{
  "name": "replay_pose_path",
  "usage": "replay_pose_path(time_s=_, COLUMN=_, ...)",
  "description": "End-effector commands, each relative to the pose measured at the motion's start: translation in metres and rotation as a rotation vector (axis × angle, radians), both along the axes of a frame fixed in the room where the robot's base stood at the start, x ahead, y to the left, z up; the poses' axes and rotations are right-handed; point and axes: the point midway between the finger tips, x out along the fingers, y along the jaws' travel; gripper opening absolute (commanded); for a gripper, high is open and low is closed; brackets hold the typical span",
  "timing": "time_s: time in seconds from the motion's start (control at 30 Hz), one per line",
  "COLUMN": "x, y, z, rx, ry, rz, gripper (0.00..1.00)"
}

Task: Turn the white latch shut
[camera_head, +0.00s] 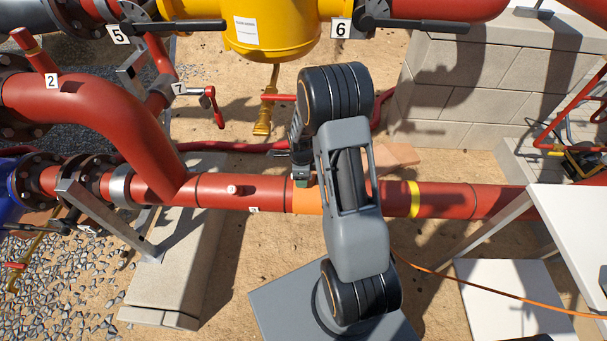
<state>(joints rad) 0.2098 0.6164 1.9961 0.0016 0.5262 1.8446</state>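I cannot make out a white latch for certain. A small white fitting (233,189) sticks up from the horizontal red pipe (260,188), left of the orange band (305,201). My gripper (303,178) points down just above the pipe near this band, to the right of the white fitting and apart from it. My own grey and black arm covers part of the pipe and the gripper's right side. The fingers are small and dark, so their opening does not show clearly.
A yellow vessel (275,30) and black lever handles (430,26) labelled 5 and 6 are at the top. A red-handled valve (212,105) labelled 7 is at upper left. A block wall (480,90) and a white table (575,220) stand right. Sandy ground lies between.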

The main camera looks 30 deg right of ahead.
Motion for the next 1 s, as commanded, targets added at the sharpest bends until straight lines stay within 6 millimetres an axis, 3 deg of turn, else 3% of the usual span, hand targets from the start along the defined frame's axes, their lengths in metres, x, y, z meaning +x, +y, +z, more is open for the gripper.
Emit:
replay_pose_path(time_s=0.23, x=0.001, y=-0.001, z=0.001, rx=0.0, ry=-0.002, rz=-0.002, gripper=0.74)
replay_pose_path(time_s=0.57, x=0.001, y=-0.001, z=0.005, rx=-0.001, ry=-0.003, rz=-0.002, gripper=0.74)
replay_pose_path(time_s=1.0, x=0.001, y=-0.001, z=0.052, rx=-0.001, ry=-0.003, rz=-0.002, gripper=0.74)
